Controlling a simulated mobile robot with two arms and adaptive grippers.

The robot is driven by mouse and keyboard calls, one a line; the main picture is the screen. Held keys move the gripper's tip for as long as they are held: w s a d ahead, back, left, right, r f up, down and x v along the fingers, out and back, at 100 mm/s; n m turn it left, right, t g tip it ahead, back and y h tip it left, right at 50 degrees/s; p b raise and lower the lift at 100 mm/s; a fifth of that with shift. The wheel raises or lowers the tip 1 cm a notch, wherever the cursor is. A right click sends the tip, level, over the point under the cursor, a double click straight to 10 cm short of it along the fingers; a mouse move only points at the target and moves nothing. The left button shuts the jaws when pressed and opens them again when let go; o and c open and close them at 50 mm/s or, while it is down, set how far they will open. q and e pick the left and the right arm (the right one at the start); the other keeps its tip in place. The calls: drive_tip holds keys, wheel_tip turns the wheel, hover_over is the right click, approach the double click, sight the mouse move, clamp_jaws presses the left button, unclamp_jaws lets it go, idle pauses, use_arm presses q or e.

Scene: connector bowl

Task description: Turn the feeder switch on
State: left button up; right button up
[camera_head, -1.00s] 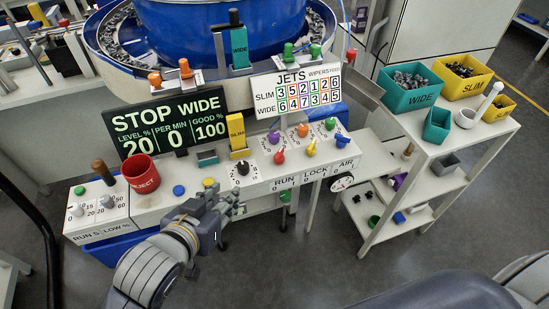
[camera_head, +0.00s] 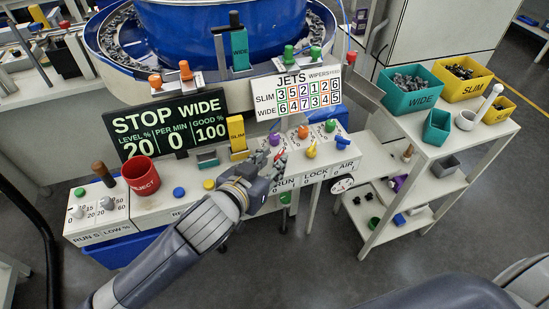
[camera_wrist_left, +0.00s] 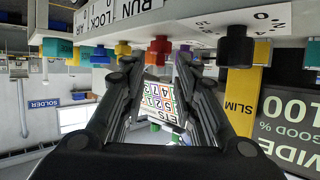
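The control console (camera_head: 150,210) carries switches. No label reading feeder is legible. A red knob (camera_head: 280,155) sits above the RUN 0/1 label, a yellow knob (camera_head: 311,150) above LOCK and a blue knob (camera_head: 342,141) near AIR. My left gripper (camera_head: 276,171) is at the RUN part of the panel and partly covers the red knob. In the left wrist view its fingers (camera_wrist_left: 158,72) are spread with nothing between them. The red knob (camera_wrist_left: 159,50) shows just beyond the fingertips. I cannot tell whether they touch. My right gripper is out of view.
A red REJECT cup (camera_head: 141,175) stands on the console's left. A display (camera_head: 168,122) reads STOP WIDE. Part bins (camera_head: 410,100) stand on the right shelf.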

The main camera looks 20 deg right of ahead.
use_arm(q)
drive_tip(key=shift+x, duration=1.25)
clamp_jaws()
drive_tip(key=shift+a+r+m+g+h+p, duration=0.15)
drive_tip(key=shift+m+g+h+p, duration=0.2)
drive_tip(key=shift+p, duration=0.35)
drive_tip(key=shift+w+m+g+h+p, duration=0.15)
drive_tip(key=shift+m+g+h+p, duration=0.55)
drive_tip(key=shift+m+g, duration=0.25)
drive_tip(key=shift+a+f+m+g, duration=0.1)
drive_tip(key=shift+f+m+g, duration=0.2)
drive_tip(key=shift+m, duration=0.1)
drive_tip(key=shift+w+m+g+h, duration=0.1)
drive_tip(key=shift+m+g+h, duration=0.3)
drive_tip(key=shift+g, duration=0.1)
